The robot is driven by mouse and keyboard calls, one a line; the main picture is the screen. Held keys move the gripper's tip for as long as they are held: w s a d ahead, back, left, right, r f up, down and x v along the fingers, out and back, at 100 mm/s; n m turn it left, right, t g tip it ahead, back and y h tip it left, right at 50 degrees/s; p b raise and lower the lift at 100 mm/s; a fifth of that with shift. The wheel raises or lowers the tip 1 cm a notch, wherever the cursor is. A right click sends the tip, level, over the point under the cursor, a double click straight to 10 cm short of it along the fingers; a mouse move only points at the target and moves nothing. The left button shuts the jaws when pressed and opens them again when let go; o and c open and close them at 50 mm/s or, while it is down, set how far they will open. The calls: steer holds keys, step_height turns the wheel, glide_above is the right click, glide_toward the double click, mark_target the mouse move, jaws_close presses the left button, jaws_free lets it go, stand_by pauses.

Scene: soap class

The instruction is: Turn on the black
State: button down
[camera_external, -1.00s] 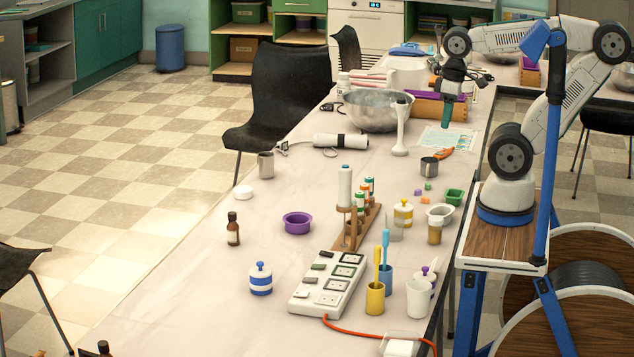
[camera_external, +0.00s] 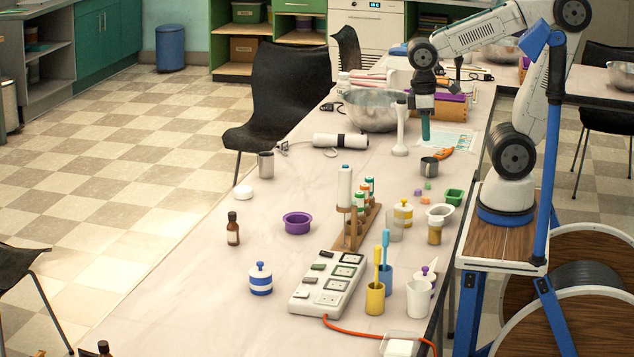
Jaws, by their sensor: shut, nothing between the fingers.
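A white power strip (camera_external: 327,284) lies on the near part of the table, with an orange cord at its near end. Several small rocker switches run along its left side and framed sockets along its right. The far switches look dark, one of them a dark switch (camera_external: 318,267); the nearer ones look paler. Which one is black, and their on or off positions, are too small to tell. My gripper (camera_external: 425,130), with teal fingers, is shut and empty. It points down above the table, well beyond the strip and to its right, touching nothing that I can see.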

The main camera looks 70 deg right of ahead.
steer(key=w+a+f, duration=0.5)
steer(key=w+a, duration=0.2)
steer(key=w, duration=0.1)
steer(key=m+t, duration=0.2)
glide_above(321, 252)
steer(key=s, duration=0.2)
step_height(321, 252, down, 6)
steer(key=shift+f, duration=0.2)
steer(key=shift+d+f, duration=0.1)
steer(key=shift+d, duration=0.05)
steer(key=f, duration=0.4)
steer(key=w+f, duration=0.1)
steer(key=f, duration=0.8)
steer(key=shift+w+f, duration=0.35)
steer(key=shift+f, duration=0.05)
